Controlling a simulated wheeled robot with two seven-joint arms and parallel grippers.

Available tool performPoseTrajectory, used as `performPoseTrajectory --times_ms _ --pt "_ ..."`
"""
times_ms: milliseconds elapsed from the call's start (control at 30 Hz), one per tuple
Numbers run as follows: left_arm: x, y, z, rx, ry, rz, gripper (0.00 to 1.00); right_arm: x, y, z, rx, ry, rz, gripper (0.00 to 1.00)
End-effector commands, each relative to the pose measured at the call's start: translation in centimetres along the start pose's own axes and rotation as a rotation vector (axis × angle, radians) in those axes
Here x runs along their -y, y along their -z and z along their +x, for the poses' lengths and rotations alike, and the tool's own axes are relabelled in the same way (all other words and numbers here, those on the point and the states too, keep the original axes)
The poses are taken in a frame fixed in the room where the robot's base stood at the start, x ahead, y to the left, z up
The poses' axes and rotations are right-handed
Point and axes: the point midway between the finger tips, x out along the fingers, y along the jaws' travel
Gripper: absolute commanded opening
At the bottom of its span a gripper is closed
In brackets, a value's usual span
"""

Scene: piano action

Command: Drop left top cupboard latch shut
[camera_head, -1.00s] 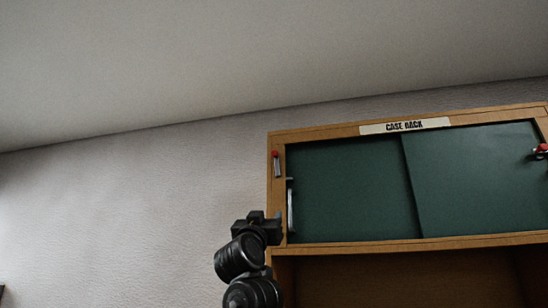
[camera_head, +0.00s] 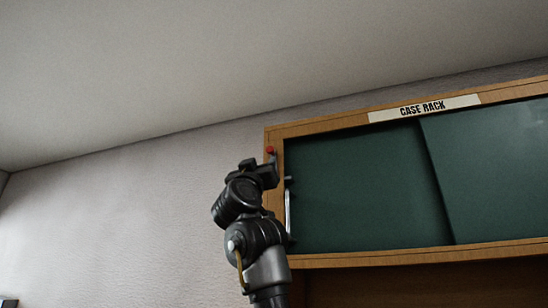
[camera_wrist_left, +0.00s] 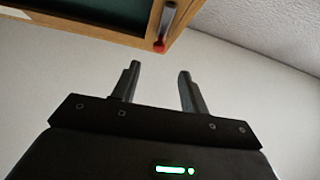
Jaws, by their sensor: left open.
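The left latch (camera_head: 270,151) is on the left frame post of the wooden cupboard labelled "CASE RACK" (camera_head: 300,129). Its red tip shows in the head view; the metal bar below is mostly hidden by my gripper. In the left wrist view, the latch's metal bar (camera_wrist_left: 169,16) and red tip (camera_wrist_left: 159,46) lie beyond the fingertips. My left gripper (camera_head: 264,170) is just below the red tip in the head view. In the wrist view its fingers (camera_wrist_left: 157,70) are apart with nothing between them. My right gripper is not in view.
Two green sliding doors overlap, the left door (camera_head: 360,190) and the right door (camera_head: 495,165). A vertical metal handle (camera_head: 288,210) is at the left door's edge, close to my arm. The pale wall (camera_head: 120,210) left of the cupboard is clear.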

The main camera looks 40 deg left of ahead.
Motion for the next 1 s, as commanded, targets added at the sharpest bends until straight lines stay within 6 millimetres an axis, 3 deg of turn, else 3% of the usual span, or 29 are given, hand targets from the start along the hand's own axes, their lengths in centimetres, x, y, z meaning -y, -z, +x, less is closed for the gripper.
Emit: performPoseTrajectory --times_ms 100,233,600,1000 --pt "-0.2 0.2 1.0 0.003 -0.002 -0.002 0.44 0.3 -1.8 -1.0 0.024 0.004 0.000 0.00" --pt "-0.2 0.4 3.2 0.004 -0.003 -0.003 0.44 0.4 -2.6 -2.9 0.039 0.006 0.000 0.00" --pt "0.0 0.3 9.4 0.003 0.001 0.000 0.44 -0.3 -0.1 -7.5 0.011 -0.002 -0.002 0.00" --pt "0.1 -0.1 10.7 0.001 0.001 0.001 0.44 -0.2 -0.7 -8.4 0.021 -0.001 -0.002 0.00"
